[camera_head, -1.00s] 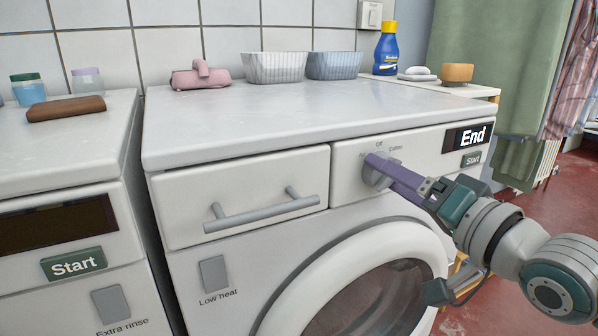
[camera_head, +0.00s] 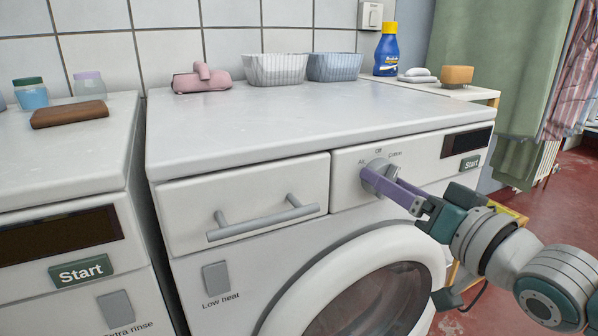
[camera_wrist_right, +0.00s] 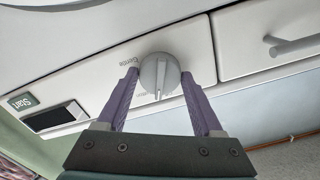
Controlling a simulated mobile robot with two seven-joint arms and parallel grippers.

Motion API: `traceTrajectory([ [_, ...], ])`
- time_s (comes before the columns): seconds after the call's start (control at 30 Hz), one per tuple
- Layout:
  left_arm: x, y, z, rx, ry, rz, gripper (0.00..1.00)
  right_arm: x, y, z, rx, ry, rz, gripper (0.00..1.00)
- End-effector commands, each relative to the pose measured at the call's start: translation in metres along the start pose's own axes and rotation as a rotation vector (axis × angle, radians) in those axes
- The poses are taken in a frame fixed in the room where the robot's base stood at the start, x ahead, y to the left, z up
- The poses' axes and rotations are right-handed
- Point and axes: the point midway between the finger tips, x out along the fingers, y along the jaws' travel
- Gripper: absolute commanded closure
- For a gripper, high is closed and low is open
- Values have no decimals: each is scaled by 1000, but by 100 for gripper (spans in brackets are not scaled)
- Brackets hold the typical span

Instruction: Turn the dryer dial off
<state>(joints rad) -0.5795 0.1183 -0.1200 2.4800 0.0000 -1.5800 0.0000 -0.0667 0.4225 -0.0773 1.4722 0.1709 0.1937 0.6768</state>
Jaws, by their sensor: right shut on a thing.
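The dryer (camera_head: 300,120) stands in the middle of the head view, with its round grey dial (camera_head: 374,174) on the front panel right of the drawer. Labels, including Off above, ring the dial. My right gripper (camera_head: 388,183) reaches in from the right and is shut on the dial. In the right wrist view, the dial (camera_wrist_right: 158,68) sits between the two purple fingers, its raised ridge pointing down in that picture. The dryer's display (camera_head: 467,141) is dark. Fingers partly cover the dial and labels. My left gripper is not in view.
A drawer with a bar handle (camera_head: 263,219) lies left of the dial, the round door (camera_head: 345,285) below. A second machine with a Start button (camera_head: 81,271) stands at left. Two baskets (camera_head: 277,70) and a pink object (camera_head: 202,79) are on the dryer top.

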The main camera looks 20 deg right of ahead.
Motion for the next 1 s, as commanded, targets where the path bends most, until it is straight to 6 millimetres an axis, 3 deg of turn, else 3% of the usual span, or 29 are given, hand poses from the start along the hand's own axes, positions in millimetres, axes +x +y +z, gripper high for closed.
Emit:
traceTrajectory([
  [0.5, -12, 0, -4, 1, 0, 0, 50, 0, -1, -1, -353, 2, 0, 87],
  [1.0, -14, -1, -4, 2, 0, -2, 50, 0, 0, -1, -431, 2, -1, 87],
])
